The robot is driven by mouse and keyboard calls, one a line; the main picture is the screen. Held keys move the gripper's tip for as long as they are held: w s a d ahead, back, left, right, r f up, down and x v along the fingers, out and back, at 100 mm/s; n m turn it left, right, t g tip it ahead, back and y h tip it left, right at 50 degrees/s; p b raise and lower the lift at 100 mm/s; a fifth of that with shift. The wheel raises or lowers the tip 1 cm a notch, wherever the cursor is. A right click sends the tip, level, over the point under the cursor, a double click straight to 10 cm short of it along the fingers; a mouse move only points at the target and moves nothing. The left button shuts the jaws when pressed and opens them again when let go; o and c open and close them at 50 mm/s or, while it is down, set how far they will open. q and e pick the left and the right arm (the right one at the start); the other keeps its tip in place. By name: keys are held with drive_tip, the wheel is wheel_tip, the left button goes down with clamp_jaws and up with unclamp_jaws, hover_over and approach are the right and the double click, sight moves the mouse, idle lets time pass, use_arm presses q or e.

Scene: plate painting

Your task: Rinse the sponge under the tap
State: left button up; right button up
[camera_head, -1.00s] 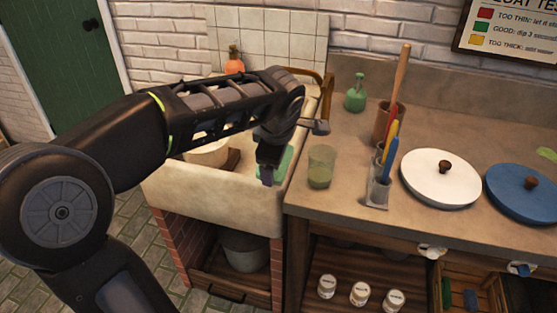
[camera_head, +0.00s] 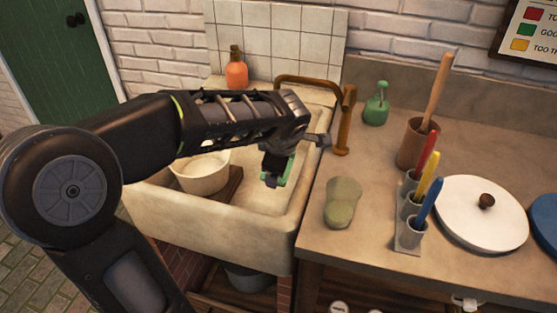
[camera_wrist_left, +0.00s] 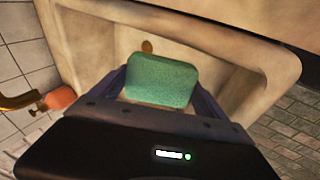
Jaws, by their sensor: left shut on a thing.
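My left gripper (camera_head: 275,181) is over the sink basin, pointing down, shut on the green sponge (camera_head: 290,172). In the left wrist view the sponge (camera_wrist_left: 161,80) sits between the two fingers, above the basin with its drain (camera_wrist_left: 147,47). The brass-brown tap (camera_head: 345,122) stands at the right rim of the sink (camera_head: 215,226). Its spout arches left behind my forearm, and its end is partly hidden. The tap (camera_wrist_left: 18,101) is left of the sponge in the left wrist view. I see no water running. My right gripper is not in view.
A pale bowl (camera_head: 202,176) stands on a wooden board in the left of the sink. An orange bottle (camera_head: 236,72) is behind it. On the counter are an olive-green object (camera_head: 342,203), a green bottle (camera_head: 376,108), a brush holder (camera_head: 408,236) and a white lid (camera_head: 482,222).

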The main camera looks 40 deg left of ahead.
use_arm(q)
drive_tip(key=shift+w+a, duration=0.1)
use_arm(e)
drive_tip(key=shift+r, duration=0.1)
use_arm(q)
drive_tip(key=w+a+f+p, duration=0.3)
drive_tip(key=w+a+p, duration=0.2)
drive_tip(key=w+a, duration=0.4)
drive_tip(key=shift+w, duration=0.65)
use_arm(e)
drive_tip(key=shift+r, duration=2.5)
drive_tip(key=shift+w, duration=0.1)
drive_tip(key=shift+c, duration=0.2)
